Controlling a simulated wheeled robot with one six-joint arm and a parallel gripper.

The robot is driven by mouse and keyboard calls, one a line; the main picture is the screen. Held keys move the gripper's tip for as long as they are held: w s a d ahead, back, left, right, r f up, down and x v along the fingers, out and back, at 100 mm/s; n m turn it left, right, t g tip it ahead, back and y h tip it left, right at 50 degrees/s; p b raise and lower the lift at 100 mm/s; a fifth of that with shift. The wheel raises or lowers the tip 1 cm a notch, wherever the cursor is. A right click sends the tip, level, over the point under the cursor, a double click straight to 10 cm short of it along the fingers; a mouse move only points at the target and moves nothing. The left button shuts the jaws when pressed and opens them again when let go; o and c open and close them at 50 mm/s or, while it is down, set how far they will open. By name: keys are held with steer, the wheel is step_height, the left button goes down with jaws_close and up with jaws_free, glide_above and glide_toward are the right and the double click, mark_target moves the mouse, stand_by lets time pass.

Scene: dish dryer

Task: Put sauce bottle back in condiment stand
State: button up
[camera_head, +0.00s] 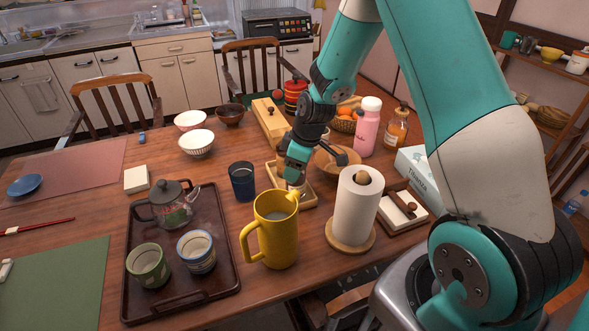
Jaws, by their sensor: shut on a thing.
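My gripper (296,176) points down over a small light-wood tray (312,193), which looks like the condiment stand. It is shut on a small pale item (297,187), which appears to be the sauce bottle. Most of that item is hidden by the gripper and by the yellow pitcher in front. It is at the tray, inside its outline in this view. I cannot tell whether its base touches the tray floor.
The yellow pitcher (272,230) and paper towel roll (354,207) stand close in front of the tray. A dark blue cup (242,182) is on its left. A pink bottle (367,127) and an amber bottle (396,128) stand behind right. A dark tray (220,281) holds a teapot and cups.

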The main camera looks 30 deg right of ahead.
steer(key=shift+f, duration=0.5)
steer(key=shift+f, duration=0.15)
steer(key=o, duration=1.1)
steer(key=v, duration=1.2)
steer(key=s+a+r+y, duration=0.1)
steer(key=s+a+r, duration=0.7)
steer(key=a, duration=0.4)
steer(key=s+a+r, duration=0.1)
steer(key=s+a, duration=0.1)
steer(key=s, duration=0.3)
steer(key=s+a+r+m+g, duration=0.1)
steer(key=s+a, duration=0.2)
steer(key=s, duration=0.3)
steer(key=s+a+r+g+y, duration=0.1)
steer(key=s+a+r, duration=0.1)
steer(key=s, duration=0.3)
steer(key=shift+s+a+m, duration=0.15)
steer(key=shift+a+m, duration=0.25)
steer(key=shift+a, duration=0.1)
